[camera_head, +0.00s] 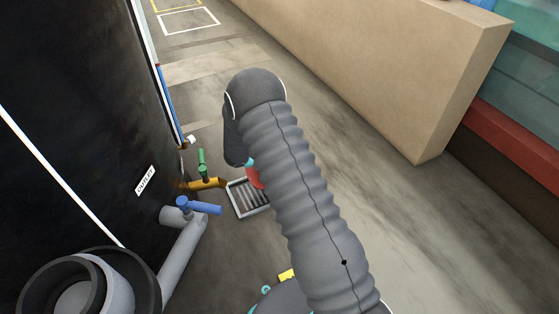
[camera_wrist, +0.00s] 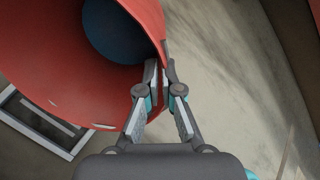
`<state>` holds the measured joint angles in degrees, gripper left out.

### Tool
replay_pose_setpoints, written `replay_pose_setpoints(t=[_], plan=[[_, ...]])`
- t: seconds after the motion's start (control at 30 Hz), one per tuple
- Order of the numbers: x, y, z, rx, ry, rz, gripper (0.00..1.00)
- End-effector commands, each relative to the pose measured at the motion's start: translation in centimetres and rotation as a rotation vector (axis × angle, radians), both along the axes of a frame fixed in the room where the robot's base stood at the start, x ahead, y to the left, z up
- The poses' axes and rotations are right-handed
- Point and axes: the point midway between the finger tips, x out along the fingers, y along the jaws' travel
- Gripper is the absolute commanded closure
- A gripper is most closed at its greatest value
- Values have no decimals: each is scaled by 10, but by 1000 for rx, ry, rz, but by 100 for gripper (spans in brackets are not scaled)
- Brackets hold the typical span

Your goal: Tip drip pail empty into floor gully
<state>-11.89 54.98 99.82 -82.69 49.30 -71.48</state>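The red drip pail (camera_wrist: 70,90) fills the upper left of the wrist view, its mouth open towards that camera. A dark blue round area (camera_wrist: 115,32) shows inside; I cannot tell whether it is water or the pail's bottom. My gripper (camera_wrist: 162,72) is closed on the pail's rim, one finger inside and one outside. In the head view, my arm hides most of the pail (camera_head: 255,178); only a red sliver shows. The floor gully (camera_head: 233,198) is a pale-framed grate beside and below it. Its frame corner also shows at lower left in the wrist view (camera_wrist: 72,154).
A black tank (camera_head: 80,110) with an "OUTLET" label stands at the left. A yellow pipe with a green valve (camera_head: 203,168), a blue-handled valve (camera_head: 200,207) and grey pipes (camera_head: 180,258) stick out near the gully. A beige block (camera_head: 400,80) stands right; floor between is clear.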

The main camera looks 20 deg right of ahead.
Motion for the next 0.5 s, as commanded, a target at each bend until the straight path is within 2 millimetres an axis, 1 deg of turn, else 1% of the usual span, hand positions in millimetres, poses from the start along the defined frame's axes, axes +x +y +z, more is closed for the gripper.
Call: replay_pose_setpoints(t=[0.5], plan=[[-2,8,-9,-110,-59,1,100]])
